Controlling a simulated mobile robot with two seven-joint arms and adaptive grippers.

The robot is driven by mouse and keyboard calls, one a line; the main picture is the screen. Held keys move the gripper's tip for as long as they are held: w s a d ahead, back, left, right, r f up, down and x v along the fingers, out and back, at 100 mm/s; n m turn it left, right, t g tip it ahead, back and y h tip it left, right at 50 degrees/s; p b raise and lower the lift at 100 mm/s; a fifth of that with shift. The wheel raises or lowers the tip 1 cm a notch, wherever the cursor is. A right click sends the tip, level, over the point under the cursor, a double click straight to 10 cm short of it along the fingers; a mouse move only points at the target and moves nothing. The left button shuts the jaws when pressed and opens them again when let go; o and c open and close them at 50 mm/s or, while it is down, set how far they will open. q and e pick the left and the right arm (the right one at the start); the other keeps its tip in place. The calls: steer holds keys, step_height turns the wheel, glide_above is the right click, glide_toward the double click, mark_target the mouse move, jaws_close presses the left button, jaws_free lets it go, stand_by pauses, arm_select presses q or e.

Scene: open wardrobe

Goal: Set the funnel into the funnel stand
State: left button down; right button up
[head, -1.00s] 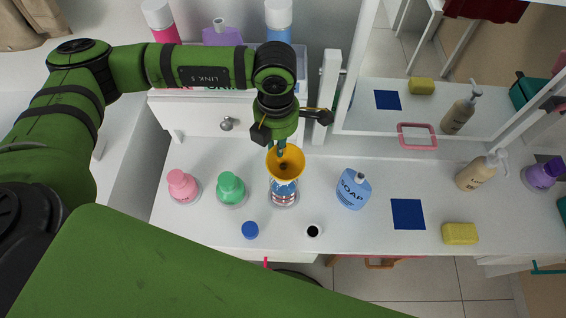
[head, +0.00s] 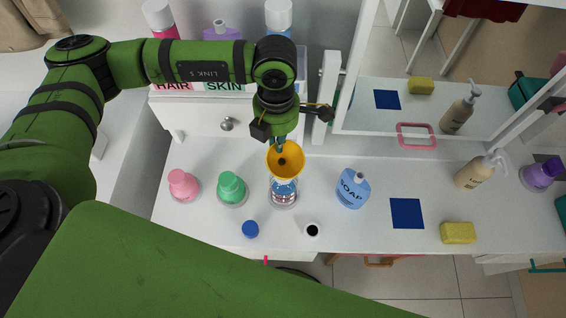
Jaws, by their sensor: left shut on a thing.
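The orange-yellow funnel (head: 286,159) is upright, wide mouth up, held near its rim by my left gripper (head: 281,142). The gripper is shut on it from behind. The funnel is directly over a clear bottle (head: 284,191) with blue and red marks. Its spout is hidden, so I cannot tell whether it is still inside the bottle neck. A small white piece with a dark round opening (head: 312,230), which looks like the funnel stand, is on the counter at front right of the bottle. My right gripper is not in view.
The white counter (head: 330,165) also holds a blue cap (head: 250,229), green bottle (head: 231,187), pink bottle (head: 182,184), blue soap bottle (head: 352,189), navy cloth (head: 407,213) and yellow sponge (head: 458,232). A mirror (head: 420,75) rises behind at right.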

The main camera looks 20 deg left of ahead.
arm_select(q)
steer(key=shift+r, duration=0.1)
steer(key=shift+r+p, duration=1.1)
steer(key=shift+r, duration=1.3)
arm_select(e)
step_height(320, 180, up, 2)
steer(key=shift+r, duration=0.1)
